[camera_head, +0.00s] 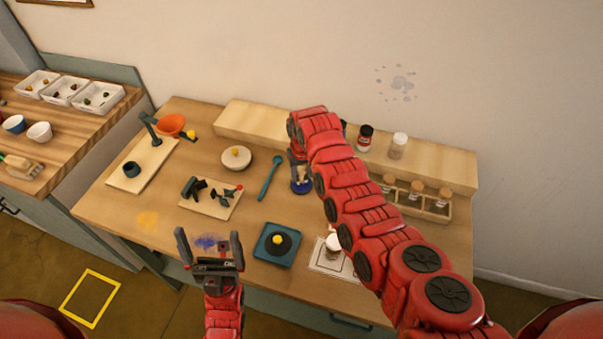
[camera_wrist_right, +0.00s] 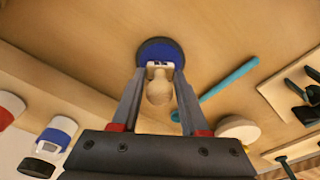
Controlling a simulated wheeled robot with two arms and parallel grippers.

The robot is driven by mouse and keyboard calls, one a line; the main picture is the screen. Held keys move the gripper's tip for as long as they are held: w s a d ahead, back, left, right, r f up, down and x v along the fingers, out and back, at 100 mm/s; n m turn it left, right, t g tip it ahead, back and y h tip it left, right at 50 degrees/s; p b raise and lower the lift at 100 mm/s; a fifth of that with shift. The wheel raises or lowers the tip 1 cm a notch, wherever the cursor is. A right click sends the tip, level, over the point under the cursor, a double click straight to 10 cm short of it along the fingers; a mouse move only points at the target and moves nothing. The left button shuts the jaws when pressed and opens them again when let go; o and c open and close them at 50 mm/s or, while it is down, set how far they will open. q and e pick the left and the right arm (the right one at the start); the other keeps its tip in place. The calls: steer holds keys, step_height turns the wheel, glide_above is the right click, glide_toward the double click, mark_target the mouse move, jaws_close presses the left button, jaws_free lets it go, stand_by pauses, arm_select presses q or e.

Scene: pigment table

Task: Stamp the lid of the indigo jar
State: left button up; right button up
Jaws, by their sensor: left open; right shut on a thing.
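My right gripper (camera_wrist_right: 159,88) is shut on a stamp with a rounded wooden handle (camera_wrist_right: 159,92). The stamp is over a round blue pad (camera_wrist_right: 160,48) on the table; I cannot tell whether it touches. In the head view the right gripper (camera_head: 299,168) points down at the same blue pad (camera_head: 301,187). A jar with a blue label (camera_wrist_right: 58,135) and black lid (camera_wrist_right: 37,167) shows in the right wrist view; my right arm mostly hides that area in the head view. My left gripper (camera_head: 208,245) is open and empty over the table's front edge.
A white jar (camera_head: 333,243) stands on a paper sheet (camera_head: 322,263) near the front, beside my right arm. Jars stand on the rear shelf (camera_head: 431,169).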

steer(key=shift+f, duration=0.4)
steer(key=shift+b, duration=0.45)
stand_by(1.1)
steer(key=shift+r+p, duration=0.45)
steer(key=shift+r, duration=0.7)
steer(key=shift+r+p, duration=0.3)
steer(key=shift+r, duration=2.05)
